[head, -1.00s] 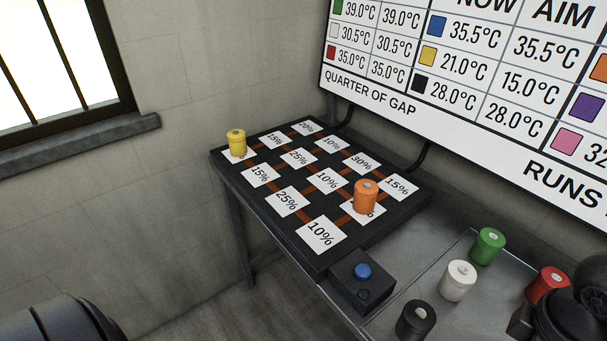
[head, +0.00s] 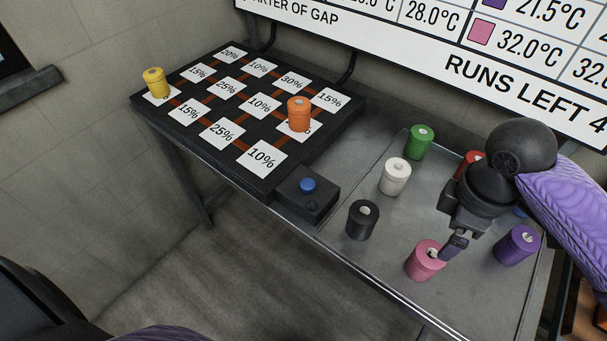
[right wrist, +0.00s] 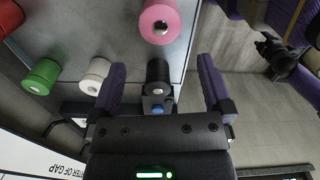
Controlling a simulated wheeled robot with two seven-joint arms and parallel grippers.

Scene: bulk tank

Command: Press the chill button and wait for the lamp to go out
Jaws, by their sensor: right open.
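The blue chill button (head: 308,185) sits on a small black box (head: 292,200) at the front corner of the dark grid plate. A small dark round spot (head: 312,206), possibly the lamp, shows no glow on the box. The button also shows between my right fingers in the right wrist view (right wrist: 157,109). My right gripper (head: 455,247) is open and empty, above the tray beside the pink canister, well right of the button. Its two purple fingers (right wrist: 160,68) stand wide apart. A dark shape, seemingly my left gripper (right wrist: 272,52), shows small in the wrist view; its jaws are unclear.
Yellow (head: 154,82) and orange (head: 299,114) canisters stand on the grid plate (head: 262,184). Black (head: 362,221), white (head: 395,176), green (head: 418,142), pink (head: 424,262), red (head: 470,163) and purple (head: 517,246) ones stand on the metal tray (head: 390,270). A temperature board (head: 420,35) hangs behind.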

